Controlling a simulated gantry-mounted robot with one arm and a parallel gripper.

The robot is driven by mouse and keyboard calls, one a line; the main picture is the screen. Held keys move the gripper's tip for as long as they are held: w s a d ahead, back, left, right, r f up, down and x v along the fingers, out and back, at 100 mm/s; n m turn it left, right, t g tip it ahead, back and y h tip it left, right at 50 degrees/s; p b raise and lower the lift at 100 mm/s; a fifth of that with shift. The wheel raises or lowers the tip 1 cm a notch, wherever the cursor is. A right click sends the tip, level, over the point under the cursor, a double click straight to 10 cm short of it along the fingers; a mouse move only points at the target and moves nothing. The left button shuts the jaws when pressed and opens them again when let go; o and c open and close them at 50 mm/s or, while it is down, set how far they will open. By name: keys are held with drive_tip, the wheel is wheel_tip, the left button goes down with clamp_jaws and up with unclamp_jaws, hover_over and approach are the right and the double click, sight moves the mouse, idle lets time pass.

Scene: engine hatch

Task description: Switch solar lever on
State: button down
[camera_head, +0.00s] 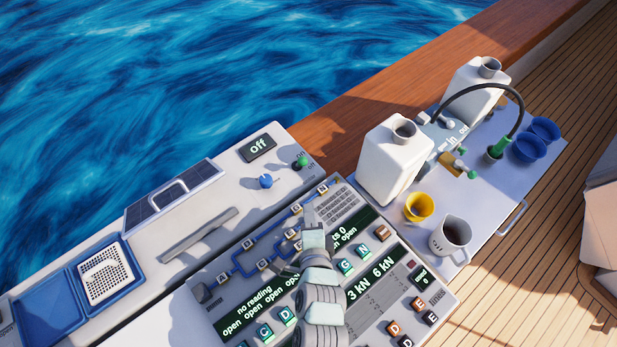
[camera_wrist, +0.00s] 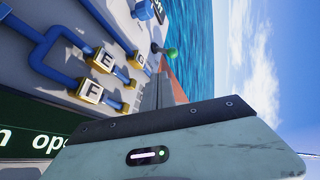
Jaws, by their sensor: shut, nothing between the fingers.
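A small lever with a green knob (camera_head: 301,163) stands on the white upper panel beside small on/off lettering. A dark display (camera_head: 258,147) reading "Off" is to its left. No label in view names the solar lever. The green knob also shows in the wrist view (camera_wrist: 171,53), beyond my fingers. My gripper (camera_head: 313,230) is above the lower console, apart from the green knob. In the wrist view its fingers (camera_wrist: 158,90) are together with nothing between them.
A blue knob (camera_head: 265,181) sits left of the green one. A solar panel piece (camera_head: 172,196) and a grey handle bar (camera_head: 198,236) are further left. A white jug (camera_head: 393,160) and yellow cup (camera_head: 418,207) stand to the right. Lettered buttons lie below my gripper.

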idle(0.3)
drive_tip(key=shift+w+a+f+b, duration=0.1)
drive_tip(key=shift+w+f+b, duration=0.35)
drive_tip(key=shift+b, duration=0.2)
drive_tip(key=b, duration=0.1)
approach(301, 163)
drive_tip(key=f, duration=0.2)
drive_tip(key=w+f, duration=0.1)
drive_tip(key=f, duration=0.1)
drive_tip(key=shift+w+f, duration=0.25)
drive_tip(key=shift+f, duration=0.05)
drive_tip(key=shift+w+r, duration=0.2)
drive_tip(key=shift+w, duration=1.85)
drive_tip(key=shift+r, duration=0.1)
